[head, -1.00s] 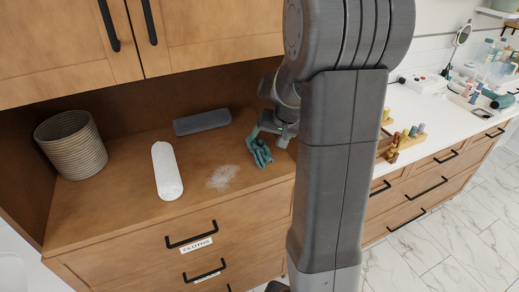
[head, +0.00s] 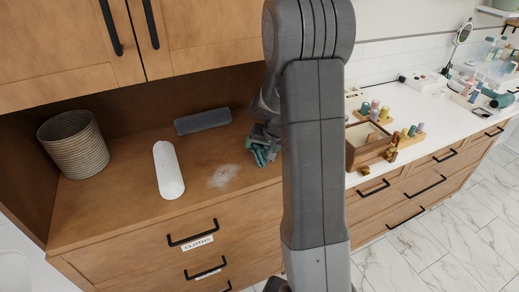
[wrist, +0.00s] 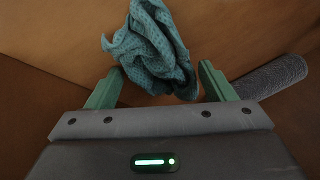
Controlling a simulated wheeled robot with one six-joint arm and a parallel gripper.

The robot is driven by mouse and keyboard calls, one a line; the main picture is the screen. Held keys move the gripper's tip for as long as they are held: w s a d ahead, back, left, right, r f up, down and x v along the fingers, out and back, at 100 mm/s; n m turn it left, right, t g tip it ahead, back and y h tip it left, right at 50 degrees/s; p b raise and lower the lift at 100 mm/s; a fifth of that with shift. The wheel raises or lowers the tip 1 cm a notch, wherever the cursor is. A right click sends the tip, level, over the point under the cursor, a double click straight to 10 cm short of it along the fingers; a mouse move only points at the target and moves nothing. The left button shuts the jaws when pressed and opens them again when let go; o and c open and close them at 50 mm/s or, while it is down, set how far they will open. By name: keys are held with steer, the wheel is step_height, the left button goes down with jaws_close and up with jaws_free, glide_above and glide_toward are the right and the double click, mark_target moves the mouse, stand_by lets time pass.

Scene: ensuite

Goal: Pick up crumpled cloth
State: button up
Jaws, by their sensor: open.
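The crumpled cloth (wrist: 150,50) is teal with a textured weave. In the wrist view it lies on the wooden surface just ahead of and partly between my fingertips. My gripper (wrist: 158,82) is open, with one green finger on each side of the cloth's near part. In the head view the cloth (head: 262,154) shows only in part at the right of the niche counter, since my gripper (head: 262,142) and arm cover much of it. I cannot tell whether the fingers touch the cloth.
A grey rolled cloth (head: 202,121) lies behind, also beside the right finger in the wrist view (wrist: 270,76). A white roll (head: 168,170), a woven basket (head: 74,145) and a pale powder patch (head: 223,176) are to the left. A wooden box (head: 366,148) stands right of my arm.

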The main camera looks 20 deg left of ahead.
mark_target(259, 147)
steer(key=c, duration=0.6)
steer(key=shift+r, duration=0.15)
steer(key=shift+s+a+r+b, duration=0.1)
steer(key=shift+s+r+b, duration=0.1)
steer(key=shift+b, duration=0.1)
steer(key=r, duration=0.4)
steer(key=r+b, duration=0.1)
steer(key=r, duration=0.1)
steer(key=shift+s+a+r, duration=0.2)
steer(key=shift+s+a, duration=0.05)
steer(key=s+a+b, duration=0.1)
steer(key=s+a, duration=0.7)
steer(key=s, duration=0.1)
steer(key=s+a+b, duration=0.1)
steer(key=s+a, duration=0.3)
steer(key=s, duration=0.1)
steer(key=shift+s+a+b, duration=0.15)
steer(key=shift+s+b, duration=0.05)
steer(key=shift+b, duration=0.15)
